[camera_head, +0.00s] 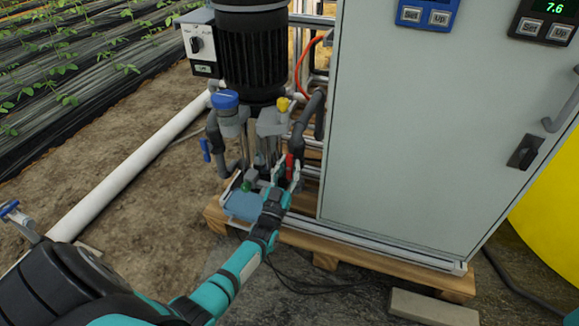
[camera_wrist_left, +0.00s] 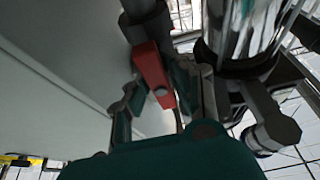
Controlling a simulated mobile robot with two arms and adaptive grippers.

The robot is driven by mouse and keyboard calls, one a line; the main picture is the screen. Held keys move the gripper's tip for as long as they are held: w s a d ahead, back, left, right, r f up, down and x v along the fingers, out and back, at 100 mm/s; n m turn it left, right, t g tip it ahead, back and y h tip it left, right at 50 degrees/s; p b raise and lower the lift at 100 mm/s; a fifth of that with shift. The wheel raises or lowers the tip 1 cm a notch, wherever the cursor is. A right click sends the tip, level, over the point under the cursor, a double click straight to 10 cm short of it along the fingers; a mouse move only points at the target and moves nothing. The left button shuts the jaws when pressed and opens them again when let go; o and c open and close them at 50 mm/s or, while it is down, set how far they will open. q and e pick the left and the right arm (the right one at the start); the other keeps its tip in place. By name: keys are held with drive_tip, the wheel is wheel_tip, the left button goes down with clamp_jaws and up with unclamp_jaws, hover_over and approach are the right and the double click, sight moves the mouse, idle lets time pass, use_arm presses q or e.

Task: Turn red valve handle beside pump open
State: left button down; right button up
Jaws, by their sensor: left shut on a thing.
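The red valve handle (camera_head: 289,164) sits on the dark grey piping beside the pump (camera_head: 251,50), low between the pump and the grey cabinet. In the left wrist view, the red handle (camera_wrist_left: 152,72) extends from a dark pipe fitting down between my fingers. My left gripper (camera_head: 285,177) is at the handle, its fingers on either side of it. The left wrist view shows the gripper (camera_wrist_left: 160,95) shut on the handle, which partly hides the fingers' contact. My right gripper is not in view.
The grey cabinet (camera_head: 420,130) stands close on the right of the gripper. A wooden pallet (camera_head: 325,258) lies beneath the skid. A white pipe (camera_head: 130,170) runs along the soil at left.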

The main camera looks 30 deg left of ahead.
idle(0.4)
use_arm(q)
drive_tip(key=c, duration=1.2)
unclamp_jaws()
drive_tip(key=shift+c, duration=0.2)
drive_tip(key=shift+s, duration=0.1)
drive_tip(key=v, duration=1.2)
